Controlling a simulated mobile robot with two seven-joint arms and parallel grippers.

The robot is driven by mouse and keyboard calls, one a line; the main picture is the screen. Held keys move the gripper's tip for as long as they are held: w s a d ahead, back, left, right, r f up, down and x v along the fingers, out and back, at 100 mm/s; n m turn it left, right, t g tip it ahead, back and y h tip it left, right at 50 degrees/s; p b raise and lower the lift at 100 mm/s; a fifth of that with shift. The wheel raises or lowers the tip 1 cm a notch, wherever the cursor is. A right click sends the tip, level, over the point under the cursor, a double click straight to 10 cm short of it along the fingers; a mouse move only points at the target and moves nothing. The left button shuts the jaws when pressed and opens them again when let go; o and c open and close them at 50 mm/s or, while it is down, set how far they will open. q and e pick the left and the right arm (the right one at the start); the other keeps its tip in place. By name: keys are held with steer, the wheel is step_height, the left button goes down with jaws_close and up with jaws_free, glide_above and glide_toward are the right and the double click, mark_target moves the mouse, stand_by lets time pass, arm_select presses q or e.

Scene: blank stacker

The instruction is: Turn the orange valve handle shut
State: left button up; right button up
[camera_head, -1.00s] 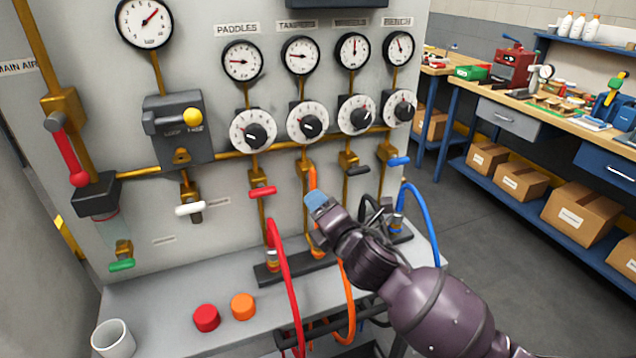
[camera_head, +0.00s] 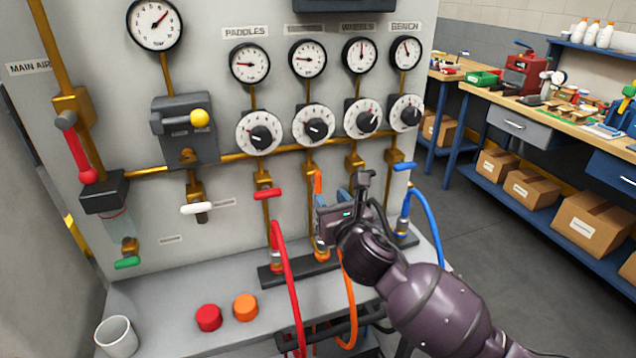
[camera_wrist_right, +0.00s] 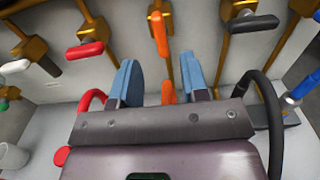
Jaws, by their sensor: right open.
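The orange valve handle (camera_head: 318,183) stands upright, in line with its brass pipe on the grey panel. In the right wrist view the orange handle (camera_wrist_right: 158,34) shows beyond the fingertips, roughly centred between them and clear of both. My right gripper (camera_head: 352,190) is in front of the panel, just right of the handle in the head view, and partly hides that pipe. Its blue-padded fingers (camera_wrist_right: 160,78) are spread apart in the wrist view with nothing gripped. An orange hose end (camera_wrist_right: 168,88) shows between them, lower down. My left gripper is not in view.
Neighbouring red (camera_head: 268,194), black (camera_wrist_right: 254,22) and blue (camera_head: 404,166) handles lie crosswise. A red hose (camera_head: 288,290), an orange hose (camera_head: 349,300) and a blue hose (camera_head: 433,225) hang near my right arm. Red and orange caps and a white cup (camera_head: 116,337) sit on the ledge.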

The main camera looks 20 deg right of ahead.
mark_target(320, 184)
steer(key=w+b, duration=0.1)
steer(key=w, duration=0.7)
steer(key=shift+a+f, duration=0.1)
steer(key=shift+a, duration=0.05)
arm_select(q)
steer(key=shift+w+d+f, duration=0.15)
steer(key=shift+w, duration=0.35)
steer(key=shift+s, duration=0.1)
arm_select(e)
jaws_close()
